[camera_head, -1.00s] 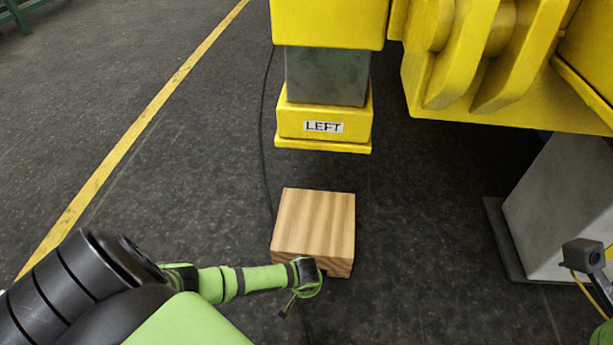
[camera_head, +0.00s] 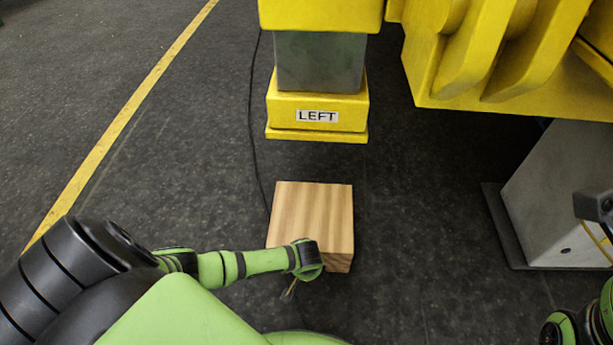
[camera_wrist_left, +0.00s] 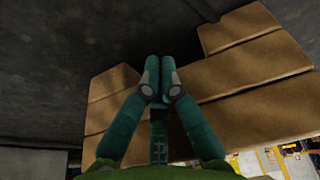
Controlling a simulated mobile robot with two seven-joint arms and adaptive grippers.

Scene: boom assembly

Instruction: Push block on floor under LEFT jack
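A light wooden block (camera_head: 311,215) with striped grain lies flat on the dark floor. It is in front of the yellow foot of the LEFT jack (camera_head: 318,118), with a gap of floor between them in the picture. My left arm reaches in from the left, and its wrist covers part of the block's near edge. The left gripper's fingers are mostly hidden in the head view. In the left wrist view the left gripper (camera_wrist_left: 158,72) has its fingertips together, in front of the brown wood (camera_wrist_left: 235,85). I cannot tell whether they touch it. My right gripper's fingers are not visible.
A heavy yellow structure (camera_head: 490,60) hangs at upper right. A grey pedestal (camera_head: 560,195) on a dark base stands at right. A thin black cable (camera_head: 254,130) runs along the floor left of the jack. Floor left of it is clear up to the yellow line (camera_head: 130,105).

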